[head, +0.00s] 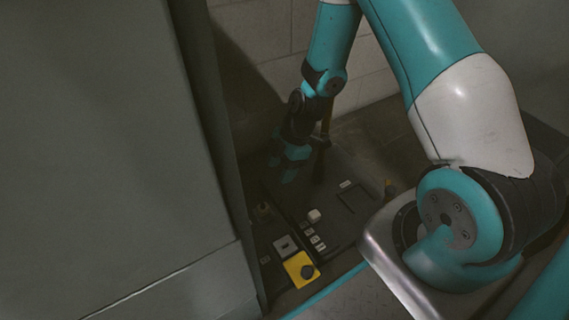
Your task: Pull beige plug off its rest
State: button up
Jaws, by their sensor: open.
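My gripper (283,166) is in the dim area left of centre in the head view, at the lower end of my teal and dark arm. It is open, and I see nothing between its fingers, though the shadow hides detail. I cannot make out the beige plug or its rest for certain. A small pale knob (314,215) stands on the dark deck, below and to the right of my gripper and apart from it. I cannot tell whether it is the plug.
A tall grey panel (110,150) fills the left side, close to my gripper. A pale block wall (268,35) stands behind. A yellow box with a dark knob (301,269) and several small light switches (315,240) sit low in the middle. My arm covers much of the right.

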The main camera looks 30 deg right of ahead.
aim_at(265, 204)
jog(key=b+x, duration=0.7)
jog(key=x, duration=0.7)
jog(key=shift+a+f, duration=0.15)
grip_shut()
jog(key=shift+r+p, duration=0.95)
jog(key=shift+r+p, duration=0.75)
jog(key=shift+r, duration=0.1)
notch_tip(265, 204, up, 4)
jog(key=p, duration=0.3)
jog(key=shift+p, duration=0.4)
